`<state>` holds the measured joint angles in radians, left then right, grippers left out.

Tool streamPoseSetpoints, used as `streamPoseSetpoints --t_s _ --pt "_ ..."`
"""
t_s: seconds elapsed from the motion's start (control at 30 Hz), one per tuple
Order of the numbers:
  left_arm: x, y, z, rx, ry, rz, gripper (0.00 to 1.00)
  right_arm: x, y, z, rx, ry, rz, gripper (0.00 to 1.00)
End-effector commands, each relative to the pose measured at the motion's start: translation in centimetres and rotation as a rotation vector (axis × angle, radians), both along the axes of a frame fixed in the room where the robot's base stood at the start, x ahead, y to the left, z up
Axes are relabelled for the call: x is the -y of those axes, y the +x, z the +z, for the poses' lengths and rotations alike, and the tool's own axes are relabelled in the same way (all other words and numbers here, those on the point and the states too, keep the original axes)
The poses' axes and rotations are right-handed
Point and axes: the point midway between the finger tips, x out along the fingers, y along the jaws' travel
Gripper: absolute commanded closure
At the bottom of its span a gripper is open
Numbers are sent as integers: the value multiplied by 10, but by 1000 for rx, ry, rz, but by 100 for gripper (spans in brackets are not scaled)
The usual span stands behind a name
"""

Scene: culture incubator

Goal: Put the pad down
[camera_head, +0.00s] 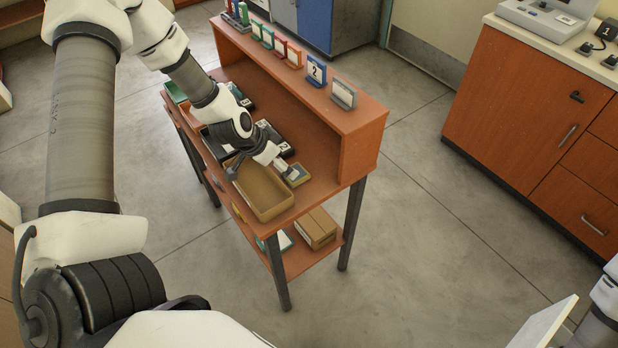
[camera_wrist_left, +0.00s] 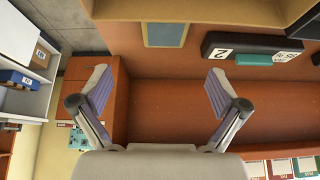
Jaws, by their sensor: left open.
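A small flat pad (camera_head: 298,175) with a grey face and a yellowish border lies on the orange bench top, beside the right end of a tan tray. It also shows in the left wrist view (camera_wrist_left: 165,34), flat on the orange surface beyond the fingers. My left gripper (camera_head: 283,167) is just beside the pad and partly overlaps it in the head view. In the left wrist view its two fingers (camera_wrist_left: 160,92) are spread wide with nothing between them. My right gripper is out of view; only part of that arm shows at the lower right.
The open tan tray (camera_head: 289,203) sits at the bench's front edge. Black boxes (camera_head: 270,132) lie behind it. The raised shelf (camera_head: 362,121) carries several coloured stands. Cardboard boxes (camera_head: 316,229) are on the lower shelf. Open floor separates the bench from the orange cabinet (camera_head: 520,95).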

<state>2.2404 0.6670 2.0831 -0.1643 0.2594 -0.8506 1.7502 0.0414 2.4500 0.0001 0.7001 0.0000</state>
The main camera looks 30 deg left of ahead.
Motion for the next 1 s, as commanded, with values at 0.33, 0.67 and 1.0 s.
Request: streamPoseSetpoints --t_s 0.33,0.67,1.0 --pt "9 18 -48 -8 -2 2 2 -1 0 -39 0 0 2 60" --pt "15 33 -69 -8 -6 8 2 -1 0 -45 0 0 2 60" --pt "15 33 -69 -8 -6 8 51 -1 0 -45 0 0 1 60"
